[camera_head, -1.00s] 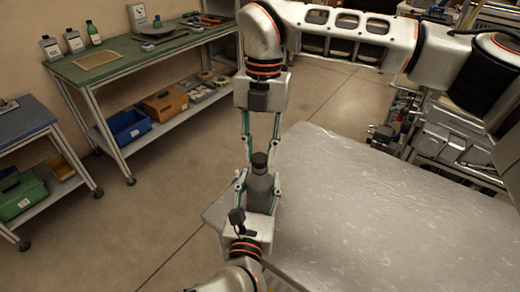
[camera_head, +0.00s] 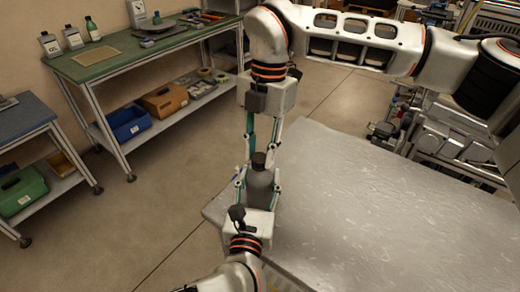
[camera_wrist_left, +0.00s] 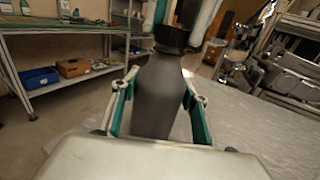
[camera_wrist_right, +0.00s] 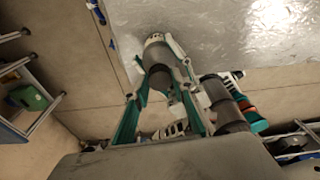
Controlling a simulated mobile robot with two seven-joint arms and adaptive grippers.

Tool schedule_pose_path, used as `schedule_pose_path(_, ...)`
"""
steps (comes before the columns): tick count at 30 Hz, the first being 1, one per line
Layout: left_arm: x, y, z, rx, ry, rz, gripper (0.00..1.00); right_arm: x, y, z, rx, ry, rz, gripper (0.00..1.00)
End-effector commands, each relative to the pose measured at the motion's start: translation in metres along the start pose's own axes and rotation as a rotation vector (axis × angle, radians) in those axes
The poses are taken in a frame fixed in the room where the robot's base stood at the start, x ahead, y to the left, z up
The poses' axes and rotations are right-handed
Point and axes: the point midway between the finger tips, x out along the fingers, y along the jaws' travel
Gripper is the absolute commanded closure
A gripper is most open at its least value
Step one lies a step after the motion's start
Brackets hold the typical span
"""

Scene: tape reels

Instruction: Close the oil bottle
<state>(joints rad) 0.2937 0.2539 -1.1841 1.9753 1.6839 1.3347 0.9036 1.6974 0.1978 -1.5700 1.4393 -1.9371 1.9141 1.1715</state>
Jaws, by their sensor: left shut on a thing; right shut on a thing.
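The dark grey oil bottle (camera_head: 260,188) stands upright in my left gripper (camera_head: 259,178), whose fingers are shut on its sides. It also shows large in the left wrist view (camera_wrist_left: 158,95). A black cap (camera_wrist_left: 171,38) sits at the top of the bottle's neck, touching it. I cannot tell how tight it is. My right gripper (camera_head: 260,156) comes down from above, its fingers shut on the cap from both sides. The cap also shows in the head view (camera_head: 258,160), partly between the fingertips. In the right wrist view the contact is hard to make out.
A grey metal-topped table (camera_head: 370,205) lies to the right of and below the bottle, largely bare. A green-topped bench (camera_head: 125,60) at the back left holds several bottles and tools, with a blue bin (camera_head: 128,124) on its lower shelf. Open floor lies between.

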Motion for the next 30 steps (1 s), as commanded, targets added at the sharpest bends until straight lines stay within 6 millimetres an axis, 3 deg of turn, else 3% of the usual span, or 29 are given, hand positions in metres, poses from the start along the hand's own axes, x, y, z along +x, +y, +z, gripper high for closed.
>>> schedule_pose_path(30, 0.0, 0.0004, -0.0005, -0.001, 0.001, 0.001, 1.0, 0.0016, -0.004, -0.0042, 1.574, -0.001, 0.24, 0.82)
